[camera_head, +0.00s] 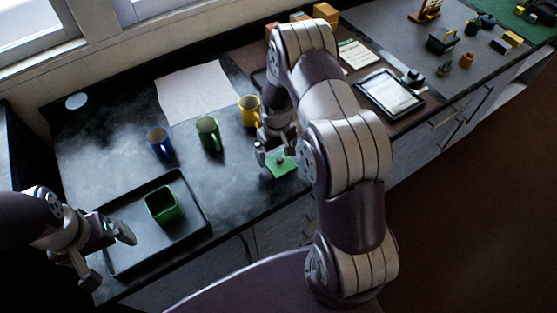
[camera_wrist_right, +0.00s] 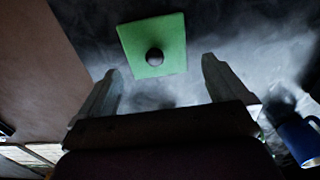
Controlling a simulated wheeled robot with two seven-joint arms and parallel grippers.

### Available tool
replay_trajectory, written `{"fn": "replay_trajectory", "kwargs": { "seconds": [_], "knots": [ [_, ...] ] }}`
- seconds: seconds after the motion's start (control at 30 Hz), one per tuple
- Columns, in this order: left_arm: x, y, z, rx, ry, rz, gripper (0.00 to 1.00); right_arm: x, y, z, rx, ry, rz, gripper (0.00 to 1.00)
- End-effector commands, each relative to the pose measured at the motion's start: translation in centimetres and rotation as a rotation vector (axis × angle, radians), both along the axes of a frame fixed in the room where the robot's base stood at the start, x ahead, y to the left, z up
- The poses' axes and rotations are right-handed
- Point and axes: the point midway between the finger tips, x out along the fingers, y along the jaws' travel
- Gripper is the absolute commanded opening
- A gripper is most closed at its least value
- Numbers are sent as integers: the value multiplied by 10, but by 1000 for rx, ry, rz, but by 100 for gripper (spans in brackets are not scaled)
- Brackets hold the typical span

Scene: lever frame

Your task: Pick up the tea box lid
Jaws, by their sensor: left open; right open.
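The tea box lid (camera_head: 282,164) is a flat green square that lies on the dark countertop, right of the mugs. In the right wrist view the lid (camera_wrist_right: 172,38) shows a round dark knob (camera_wrist_right: 155,57) at its middle. My right gripper (camera_head: 269,157) is open and just above the lid, its two fingers (camera_wrist_right: 160,85) apart with the lid ahead of their tips. The green open tea box (camera_head: 162,206) sits in the black tray at the left. My left gripper (camera_head: 112,258) is open and empty at the tray's left edge.
A blue mug (camera_head: 159,143), a green mug (camera_head: 208,132) and a yellow mug (camera_head: 249,111) stand in a row behind the box and lid. The black tray (camera_head: 195,233) has a raised rim. A white sheet (camera_head: 195,92) lies at the back. A tablet (camera_head: 390,93) lies at the right.

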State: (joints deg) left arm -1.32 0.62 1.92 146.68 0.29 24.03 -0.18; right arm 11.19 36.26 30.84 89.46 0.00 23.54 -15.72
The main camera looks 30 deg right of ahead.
Motion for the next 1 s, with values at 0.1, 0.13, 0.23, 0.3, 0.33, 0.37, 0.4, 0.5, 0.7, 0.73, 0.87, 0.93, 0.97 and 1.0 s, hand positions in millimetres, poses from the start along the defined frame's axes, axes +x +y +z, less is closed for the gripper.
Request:
{"fn": "replay_trajectory", "kwargs": {
  "seconds": [0.1,0.13,0.23,0.3,0.33,0.37,0.4,0.5,0.7,0.73,0.87,0.93,0.97,1.0],
  "knots": [
    [0,0,11,0,-1,0,100,0,0,-17,0,1,0,100],
    [0,0,12,0,-1,0,100,0,0,-21,0,1,-1,100],
    [0,0,11,0,0,0,100,1,0,-27,0,-1,-1,100],
    [0,0,11,0,0,0,100,1,0,-27,-1,-2,-1,100],
    [0,0,11,0,0,0,100,1,0,-27,-1,-2,-1,100],
    [0,0,11,0,0,0,100,1,0,-27,-1,-2,-1,100],
    [0,0,11,0,0,0,100,1,0,-27,-1,-2,-1,97],
    [0,0,11,0,0,0,100,1,0,-27,-1,-2,-1,64],
    [0,0,11,0,0,0,100,1,0,-27,-1,-2,-1,52],
    [0,0,11,0,0,0,100,1,0,-27,-1,-2,-1,52],
    [0,0,9,0,0,0,100,1,0,-25,-1,-2,-1,52],
    [0,0,7,0,0,0,100,2,0,-22,-1,-3,-1,52],
    [0,0,6,0,0,0,100,2,0,-19,-1,-4,-1,52],
    [0,0,3,0,0,0,100,2,0,-15,-1,-5,-1,52]
  ]
}}
